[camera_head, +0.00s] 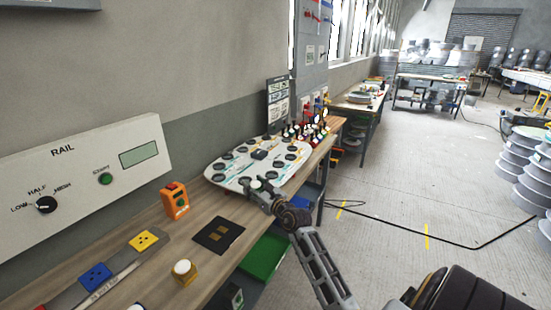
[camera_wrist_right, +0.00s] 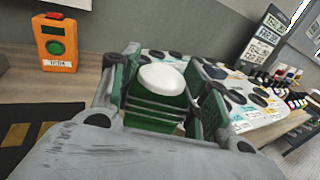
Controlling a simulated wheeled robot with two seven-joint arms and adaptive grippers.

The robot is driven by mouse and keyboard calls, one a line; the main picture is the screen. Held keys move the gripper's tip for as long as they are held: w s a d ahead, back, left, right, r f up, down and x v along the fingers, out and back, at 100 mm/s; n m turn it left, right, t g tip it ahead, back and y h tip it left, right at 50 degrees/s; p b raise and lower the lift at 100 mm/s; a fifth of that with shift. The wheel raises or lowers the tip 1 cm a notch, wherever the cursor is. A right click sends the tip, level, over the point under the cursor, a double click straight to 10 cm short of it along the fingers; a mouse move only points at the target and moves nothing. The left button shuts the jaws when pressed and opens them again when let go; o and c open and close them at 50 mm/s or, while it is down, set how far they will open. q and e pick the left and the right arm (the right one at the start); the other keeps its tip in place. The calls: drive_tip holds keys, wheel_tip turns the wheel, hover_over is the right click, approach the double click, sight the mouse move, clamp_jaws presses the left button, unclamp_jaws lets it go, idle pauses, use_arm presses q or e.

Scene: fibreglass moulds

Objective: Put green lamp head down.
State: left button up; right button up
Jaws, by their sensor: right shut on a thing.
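The green lamp head (camera_wrist_right: 162,78) has a white rounded top and a green body, seen in the right wrist view. My right gripper (camera_wrist_right: 163,104) is shut on it, one finger on each side. In the head view the right gripper (camera_head: 262,188) reaches over the front edge of the white board (camera_head: 218,172) with round black-rimmed places. The lamp head is too small there to make out clearly. Whether its lower end touches anything is hidden. My left gripper is not in view.
An orange box (camera_head: 174,201) with a green button stands at the wall. A black mat (camera_head: 205,246) and a yellow, white-topped piece (camera_head: 184,272) lie nearer on the bench. Several small coloured pieces (camera_head: 312,130) crowd the board's far end. A RAIL panel (camera_head: 85,175) stands at left.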

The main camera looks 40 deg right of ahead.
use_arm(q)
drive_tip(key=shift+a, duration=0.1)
use_arm(e)
drive_tip(key=shift+r, duration=0.1)
hover_over(256, 217)
wheel_tip(256, 217, down, 6)
drive_tip(key=shift+d+r+b, duration=0.15)
drive_tip(key=shift+r+b, duration=0.05)
drive_tip(key=shift+b, duration=0.25)
drive_tip(key=shift+w+f, duration=0.1)
drive_tip(key=shift+f, duration=0.3)
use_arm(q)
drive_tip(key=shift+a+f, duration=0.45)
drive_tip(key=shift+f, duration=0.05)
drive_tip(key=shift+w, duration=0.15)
use_arm(e)
drive_tip(key=shift+f+b, duration=0.3)
drive_tip(key=shift+f, duration=1.55)
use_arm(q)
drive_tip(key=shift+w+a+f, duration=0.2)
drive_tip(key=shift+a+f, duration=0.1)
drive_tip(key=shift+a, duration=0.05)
